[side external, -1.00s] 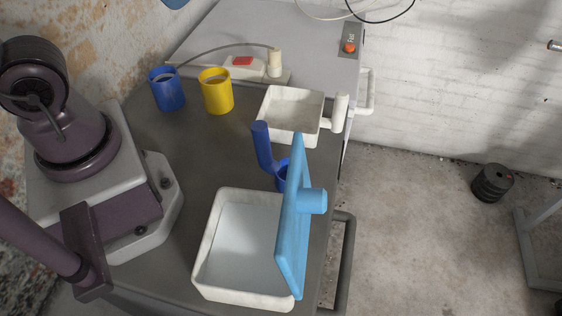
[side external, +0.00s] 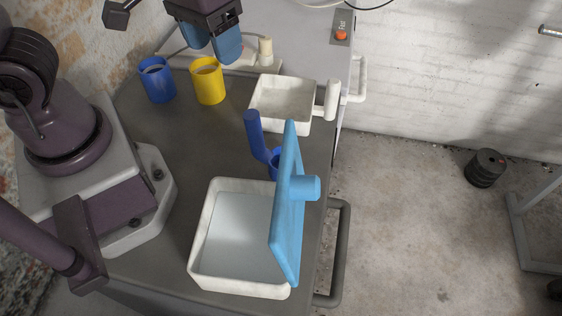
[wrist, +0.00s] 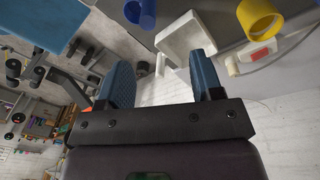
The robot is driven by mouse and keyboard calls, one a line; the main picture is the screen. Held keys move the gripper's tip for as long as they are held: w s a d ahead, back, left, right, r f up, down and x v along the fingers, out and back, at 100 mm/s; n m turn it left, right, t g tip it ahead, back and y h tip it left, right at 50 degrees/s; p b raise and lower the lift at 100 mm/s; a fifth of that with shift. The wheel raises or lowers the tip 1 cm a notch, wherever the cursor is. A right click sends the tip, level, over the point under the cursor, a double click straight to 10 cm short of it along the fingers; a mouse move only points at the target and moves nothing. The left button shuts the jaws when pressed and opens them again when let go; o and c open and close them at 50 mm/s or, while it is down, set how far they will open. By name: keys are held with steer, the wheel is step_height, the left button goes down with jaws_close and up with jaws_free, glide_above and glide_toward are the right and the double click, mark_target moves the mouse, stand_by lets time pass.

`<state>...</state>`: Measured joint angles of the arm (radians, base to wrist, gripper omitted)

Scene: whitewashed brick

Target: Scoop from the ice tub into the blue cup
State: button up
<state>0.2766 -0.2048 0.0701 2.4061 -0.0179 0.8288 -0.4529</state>
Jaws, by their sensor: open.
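The blue cup (side external: 157,82) stands upright at the back left of the dark table. A square white tub (side external: 203,262) at the front holds something smooth and pale; its light-blue lid (side external: 287,215) stands upright along the right side. A blue scoop (side external: 255,135) with an upright handle sits behind this tub, its bowl partly hidden by the lid. A second, smaller white tub (side external: 280,127) is farther back. No label shows which tub holds ice. My gripper (side external: 212,50) is open and empty, high above the back of the table; its fingers also show in the wrist view (wrist: 162,78).
A yellow cup (side external: 208,84) stands just right of the blue cup. A white handle (side external: 331,98) stands at the small tub's right side. Behind are a grey surface and a red button (side external: 341,35). The table's middle left is clear.

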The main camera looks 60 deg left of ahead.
mark_target(253, 122)
steer(key=w+f+n, duration=0.1)
steer(key=f+n, duration=0.1)
steer(key=f, duration=0.1)
steer(key=w+d+f+n, duration=0.1)
steer(key=f+n, duration=0.2)
steer(key=f, duration=0.1)
steer(key=w+f+n, duration=0.1)
steer(key=f+n, duration=0.2)
steer(key=shift+d+f+g, duration=0.15)
steer(key=shift+d+g, duration=0.15)
steer(key=shift+d, duration=0.1)
steer(key=shift+w+d+f, duration=0.1)
steer(key=shift+d+f, duration=0.05)
steer(key=shift+f, duration=0.75)
steer(key=shift+w+d+f, duration=0.1)
steer(key=shift+d+f, duration=0.1)
steer(key=shift+f, duration=0.75)
steer(key=shift+w+d+f, duration=0.1)
steer(key=shift+d+f, duration=0.05)
steer(key=shift+f, duration=0.75)
steer(key=shift+c, duration=0.4)
jaws_close()
